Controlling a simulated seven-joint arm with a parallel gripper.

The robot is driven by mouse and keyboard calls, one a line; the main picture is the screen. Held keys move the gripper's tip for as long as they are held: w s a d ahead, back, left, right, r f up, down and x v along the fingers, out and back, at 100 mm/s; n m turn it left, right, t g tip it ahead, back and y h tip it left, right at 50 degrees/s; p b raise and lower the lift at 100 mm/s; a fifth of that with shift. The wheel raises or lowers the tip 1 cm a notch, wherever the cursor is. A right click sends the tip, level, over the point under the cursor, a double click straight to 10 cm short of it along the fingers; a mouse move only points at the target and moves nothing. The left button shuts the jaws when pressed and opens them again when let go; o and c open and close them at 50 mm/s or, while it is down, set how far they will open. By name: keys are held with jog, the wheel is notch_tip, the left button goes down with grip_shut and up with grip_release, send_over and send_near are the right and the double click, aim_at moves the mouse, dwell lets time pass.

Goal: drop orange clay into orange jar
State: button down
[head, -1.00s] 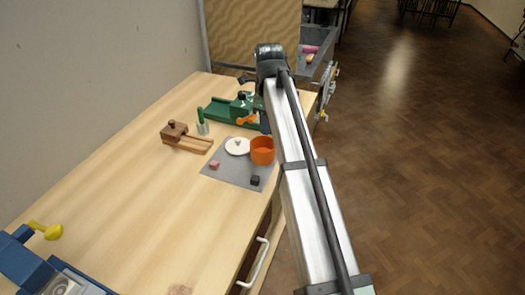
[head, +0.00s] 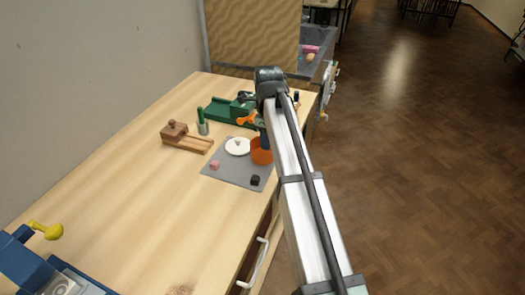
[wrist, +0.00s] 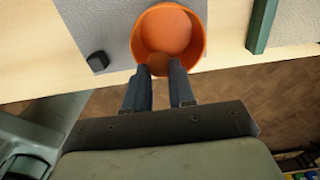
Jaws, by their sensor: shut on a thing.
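The orange jar (head: 259,155) stands on the grey mat near the right edge of the table. It also shows in the wrist view (wrist: 185,22), open at the top. My gripper (wrist: 158,72) is shut on a small darker orange piece, the orange clay (wrist: 158,61), held between the fingertips at the jar's near rim. In the head view my gripper (head: 264,138) is over the jar and hides part of its rim; the clay is hidden there. Whether the clay touches the rim, I cannot tell.
A white plate (head: 231,151) with a pale piece on it, a pink cube (head: 214,165) and a black cube (head: 255,180) share the grey mat (head: 232,175). A green device (head: 228,111) with an orange lever stands behind.

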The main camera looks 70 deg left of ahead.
jog(key=shift+f, duration=0.15)
jog(key=c, duration=0.9)
grip_release()
jog(key=shift+o, duration=0.2)
notch_tip(320, 180, up, 14)
jog(key=shift+f, duration=0.1)
